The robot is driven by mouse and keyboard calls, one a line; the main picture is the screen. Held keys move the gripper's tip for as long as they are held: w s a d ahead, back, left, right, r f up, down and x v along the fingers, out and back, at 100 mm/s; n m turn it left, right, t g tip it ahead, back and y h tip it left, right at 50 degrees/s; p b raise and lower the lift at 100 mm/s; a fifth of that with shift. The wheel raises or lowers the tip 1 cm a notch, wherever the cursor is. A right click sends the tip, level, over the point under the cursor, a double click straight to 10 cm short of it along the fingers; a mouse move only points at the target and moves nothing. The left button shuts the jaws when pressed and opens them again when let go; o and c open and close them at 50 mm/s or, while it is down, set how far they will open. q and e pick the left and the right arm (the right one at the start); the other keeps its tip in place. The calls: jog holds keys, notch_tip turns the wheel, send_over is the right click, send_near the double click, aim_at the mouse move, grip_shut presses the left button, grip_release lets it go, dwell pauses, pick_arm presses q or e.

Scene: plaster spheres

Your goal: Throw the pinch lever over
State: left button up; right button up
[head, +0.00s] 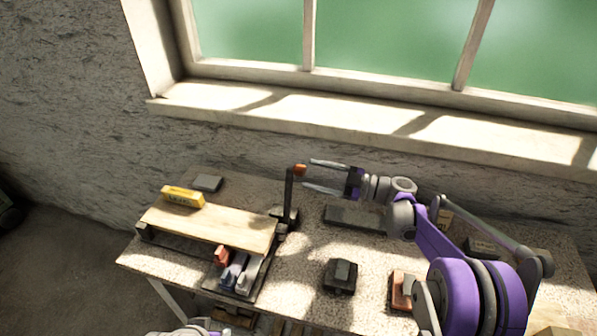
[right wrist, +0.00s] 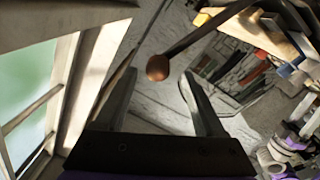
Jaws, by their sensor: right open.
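The pinch lever (head: 289,195) is a dark, nearly upright rod with an orange-brown knob (head: 299,170) at its top. It stands on a dark base at the right end of a wooden board. My right gripper (head: 308,175) is open, its two fingers pointing left at the knob. In the right wrist view the knob (right wrist: 158,67) shows between the lines of the two fingers, near their tips. The fingers look apart from it, though the exact depth is hard to tell. The rod runs up and right from the knob in that view.
The wooden board (head: 215,226) carries a yellow box (head: 183,196); red, blue and grey pieces lie at its front. A black block (head: 340,277) and a brown block (head: 403,290) stand on the speckled table. The window sill (head: 350,125) and wall rise behind.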

jog(key=v, duration=0.2)
jog(key=shift+s+d, duration=0.1)
jog(key=shift+d, duration=0.25)
jog(key=shift+a, duration=0.1)
jog(key=s+a+f+m+g+h+p, duration=0.1)
jog(key=s+m+h+p, duration=0.1)
jog(key=s+m+h, duration=1.15)
jog(key=s+d+f+m+h, duration=0.1)
jog(key=s+d+f+m, duration=0.1)
jog(key=s, duration=0.5)
jog(key=s+d+f+m+h+p, duration=0.1)
jog(key=s+d+f+m, duration=0.1)
jog(key=s+d, duration=0.3)
jog(key=s+d+f+m+t+h, duration=0.1)
jog(key=s+d, duration=0.3)
jog(key=s, duration=0.4)
jog(key=shift+s+f+m+h+p, duration=0.4)
jog(key=shift+m+h, duration=0.15)
jog(key=shift+m, duration=0.3)
